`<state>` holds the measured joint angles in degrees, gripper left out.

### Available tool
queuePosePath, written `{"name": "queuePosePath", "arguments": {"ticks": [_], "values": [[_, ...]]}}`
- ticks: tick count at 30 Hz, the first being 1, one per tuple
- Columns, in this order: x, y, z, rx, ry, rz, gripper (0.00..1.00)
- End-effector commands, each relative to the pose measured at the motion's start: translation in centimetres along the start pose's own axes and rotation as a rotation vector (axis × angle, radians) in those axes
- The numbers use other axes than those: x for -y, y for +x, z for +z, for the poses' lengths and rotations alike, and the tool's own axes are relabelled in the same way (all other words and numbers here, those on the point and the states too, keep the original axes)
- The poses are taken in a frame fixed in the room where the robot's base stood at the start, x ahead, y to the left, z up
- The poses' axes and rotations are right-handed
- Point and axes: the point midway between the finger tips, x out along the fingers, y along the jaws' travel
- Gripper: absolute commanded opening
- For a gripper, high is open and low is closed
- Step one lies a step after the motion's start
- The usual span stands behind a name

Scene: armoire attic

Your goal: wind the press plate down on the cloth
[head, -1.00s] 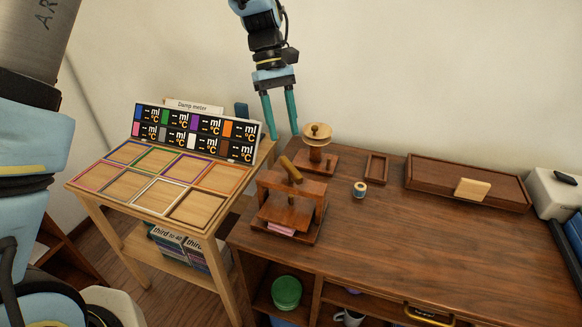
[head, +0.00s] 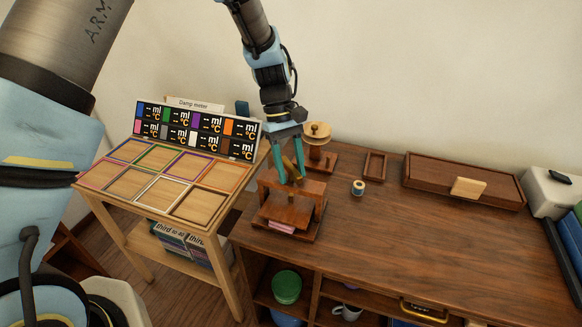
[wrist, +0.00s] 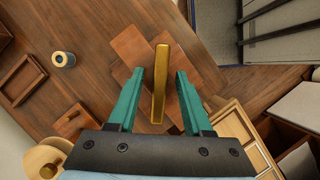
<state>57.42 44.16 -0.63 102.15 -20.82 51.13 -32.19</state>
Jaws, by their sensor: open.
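The wooden press (head: 308,190) stands at the left end of the brown desk, with its brass-coloured handle bar (wrist: 160,84) on top. The press plate (head: 292,212) sits low in the frame. The pink folded cloth (head: 282,226) shows under the plate at the front edge; most of it is hidden. My gripper (head: 291,177) is open, its teal fingers pointing down at the top of the press. In the wrist view my gripper (wrist: 160,80) has one finger on each side of the handle bar, with gaps on both sides.
A wooden spool stand (head: 317,134) is close behind the press. A small thread spool (head: 358,187), a small tray (head: 375,165) and a long wooden box (head: 464,182) lie to the right. A side table with coloured frames (head: 168,181) is at left. The desk's front middle is clear.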

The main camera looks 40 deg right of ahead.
Motion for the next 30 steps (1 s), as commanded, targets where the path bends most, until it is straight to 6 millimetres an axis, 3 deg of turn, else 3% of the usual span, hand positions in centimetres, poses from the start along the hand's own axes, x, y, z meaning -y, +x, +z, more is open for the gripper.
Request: {"name": "queuePosePath", "arguments": {"ticks": [1, 14, 30], "values": [[-0.01, -0.01, 0.0, 0.0, 0.0, 0.0, 0.47], [0.0, -0.05, -0.02, 0.0, 0.0, 0.0, 0.0], [0.0, -0.07, -0.03, 0.0, 0.017, -0.007, 0.0]]}}
